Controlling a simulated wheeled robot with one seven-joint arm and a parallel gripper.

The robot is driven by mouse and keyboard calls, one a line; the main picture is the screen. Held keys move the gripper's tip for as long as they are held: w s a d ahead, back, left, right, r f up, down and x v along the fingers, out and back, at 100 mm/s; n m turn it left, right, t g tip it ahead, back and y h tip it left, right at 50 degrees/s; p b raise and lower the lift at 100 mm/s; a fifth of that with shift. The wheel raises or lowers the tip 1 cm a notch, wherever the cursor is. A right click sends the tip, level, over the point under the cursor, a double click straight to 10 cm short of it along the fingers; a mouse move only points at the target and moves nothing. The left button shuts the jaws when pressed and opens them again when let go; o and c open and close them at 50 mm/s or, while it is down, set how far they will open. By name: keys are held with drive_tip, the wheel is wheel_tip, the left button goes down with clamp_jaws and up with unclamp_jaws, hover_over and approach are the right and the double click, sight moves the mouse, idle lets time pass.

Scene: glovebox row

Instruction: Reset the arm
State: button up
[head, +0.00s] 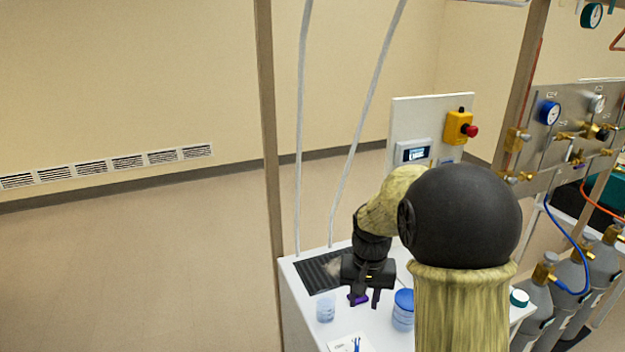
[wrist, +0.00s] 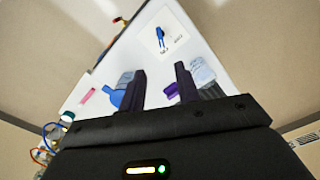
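My gripper (head: 366,300) is above the white bench top, pointing down, in the head view. In the wrist view its two dark fingers (wrist: 160,85) stand apart with a clear gap. A small purple object (head: 357,299) shows by one fingertip; in the wrist view it (wrist: 172,90) is beside the right finger. I cannot tell whether it touches the finger or lies on the bench below. My arm's dark round joint and yellowish links hide part of the bench in the head view.
The white bench (head: 305,318) holds a clear cup (head: 325,310), a blue-lidded jar (head: 403,312), a card with a blue item (head: 350,345) and a dark grille (head: 318,272). A panel with a red button (head: 472,131) stands behind. Gas cylinders (head: 570,285) are right. Open floor is left.

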drive_tip(key=s+f+n+t, duration=0.1)
drive_tip(key=s+n+t, duration=0.1)
drive_tip(key=s, duration=1.2)
drive_tip(key=shift+s+t, duration=0.2)
drive_tip(key=shift+t, duration=0.1)
drive_tip(key=shift+w, duration=0.1)
idle(1.5)
